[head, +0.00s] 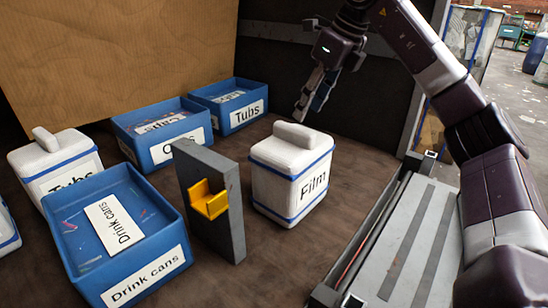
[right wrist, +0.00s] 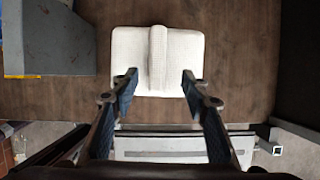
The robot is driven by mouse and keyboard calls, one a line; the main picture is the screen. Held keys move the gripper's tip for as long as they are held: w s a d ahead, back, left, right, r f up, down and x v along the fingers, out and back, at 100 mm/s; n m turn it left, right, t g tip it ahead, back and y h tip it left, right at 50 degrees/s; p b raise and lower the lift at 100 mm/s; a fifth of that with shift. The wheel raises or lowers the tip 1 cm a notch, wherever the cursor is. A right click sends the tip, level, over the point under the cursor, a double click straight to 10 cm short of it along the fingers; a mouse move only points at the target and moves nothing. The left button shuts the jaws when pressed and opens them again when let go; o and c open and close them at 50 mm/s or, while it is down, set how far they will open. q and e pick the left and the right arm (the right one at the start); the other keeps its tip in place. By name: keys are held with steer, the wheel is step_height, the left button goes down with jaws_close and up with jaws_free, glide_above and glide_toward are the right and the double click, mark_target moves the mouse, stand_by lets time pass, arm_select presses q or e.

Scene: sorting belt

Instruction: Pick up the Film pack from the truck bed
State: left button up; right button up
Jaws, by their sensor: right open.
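The Film pack (head: 291,178) is a white block with blue bands, a "Film" label and a raised ridge on top. It stands upright on the brown truck bed (head: 335,232). My right gripper (head: 312,106) is above the pack in the head view, apart from it. In the right wrist view the pack (right wrist: 126,48) lies ahead of the open fingers (right wrist: 160,77), with its ridge in line with the gap between them. The fingers hold nothing. My left gripper is not in view.
A grey upright plate (head: 212,200) with a yellow bracket stands just left of the pack. A grey ribbed platform (head: 395,240) lies to the right.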

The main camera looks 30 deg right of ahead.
mark_target(297, 128)
steer(key=shift+w, duration=0.35)
steer(key=shift+w+f, duration=0.15)
steer(key=shift+f, duration=0.15)
steer(key=shift+a+f, duration=0.25)
steer(key=shift+f, duration=0.5)
steer(key=shift+w+a+f+p, duration=0.1)
steer(key=shift+f+p, duration=0.25)
steer(key=shift+p, duration=0.1)
steer(key=p+x, duration=0.1)
steer(key=x, duration=0.2)
steer(key=shift+w+a+f, duration=0.2)
steer(key=shift+a+f, duration=0.05)
steer(key=shift+f, duration=0.05)
steer(key=shift+w+f, duration=0.15)
steer(key=shift+f, duration=0.1)
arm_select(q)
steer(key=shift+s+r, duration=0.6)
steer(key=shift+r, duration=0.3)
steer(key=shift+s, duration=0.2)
arm_select(e)
steer(key=shift+f, duration=0.25)
